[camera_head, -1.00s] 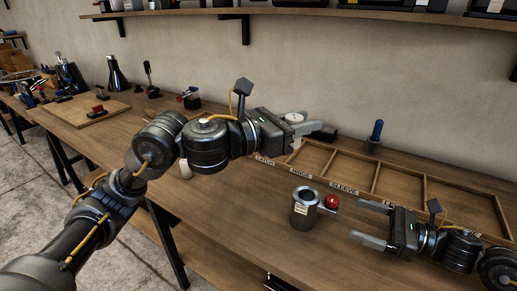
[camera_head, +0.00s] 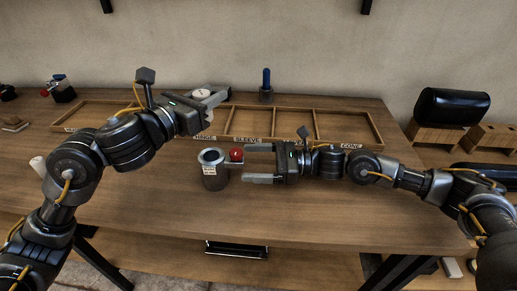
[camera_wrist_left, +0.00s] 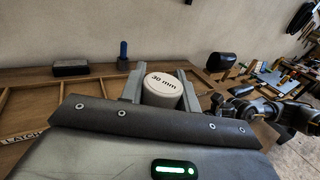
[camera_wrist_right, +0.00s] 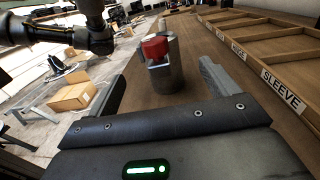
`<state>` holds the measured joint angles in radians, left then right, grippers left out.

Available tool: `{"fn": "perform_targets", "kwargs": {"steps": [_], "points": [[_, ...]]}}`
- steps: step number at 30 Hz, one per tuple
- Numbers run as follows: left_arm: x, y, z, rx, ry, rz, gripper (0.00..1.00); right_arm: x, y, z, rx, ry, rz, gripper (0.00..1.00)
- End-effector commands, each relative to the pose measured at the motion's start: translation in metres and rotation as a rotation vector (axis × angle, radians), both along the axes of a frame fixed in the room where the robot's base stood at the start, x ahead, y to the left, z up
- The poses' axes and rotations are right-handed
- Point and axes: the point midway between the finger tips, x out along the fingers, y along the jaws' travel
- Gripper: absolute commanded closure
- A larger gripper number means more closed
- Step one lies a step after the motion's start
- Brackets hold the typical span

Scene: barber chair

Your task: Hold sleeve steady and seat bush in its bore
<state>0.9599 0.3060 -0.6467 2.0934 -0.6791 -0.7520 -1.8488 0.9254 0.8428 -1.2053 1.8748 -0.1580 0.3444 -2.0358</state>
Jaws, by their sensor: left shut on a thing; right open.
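The sleeve (camera_head: 214,178) is a dark grey metal cylinder with an open bore, standing upright on the table. A short side arm ends in a red knob (camera_head: 236,155). The right wrist view shows the knob (camera_wrist_right: 155,49) ahead, between the finger lines.
A wooden divided tray (camera_head: 300,139) with labels lies along the back of the table. A blue-handled tool (camera_head: 266,85) stands behind it in a holder. The table (camera_head: 300,215) in front of the sleeve is clear.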

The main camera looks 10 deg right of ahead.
Motion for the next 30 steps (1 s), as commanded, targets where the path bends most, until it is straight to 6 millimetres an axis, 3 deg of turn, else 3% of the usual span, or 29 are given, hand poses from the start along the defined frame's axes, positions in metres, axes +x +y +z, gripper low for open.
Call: {"fn": "perform_targets", "kwargs": {"steps": [6,13,26,30], "points": [[0.0,0.0,0.0,0.0,0.0,-0.001,0.91,0.01,0.041,0.0,0.001,0.0,0.001,0.14],[0.0,0.0,0.0,0.0,0.0,-0.001,0.91,0.017,0.069,0.0,0.001,-0.001,0.0,0.14],[0.0,0.0,0.0,0.0,0.0,0.0,0.91,0.019,0.077,0.0,-0.001,0.0,-0.001,0.14],[0.0,0.0,0.0,0.0,0.0,0.0,0.91,0.019,0.077,0.0,-0.001,0.0,-0.001,0.31]]}}
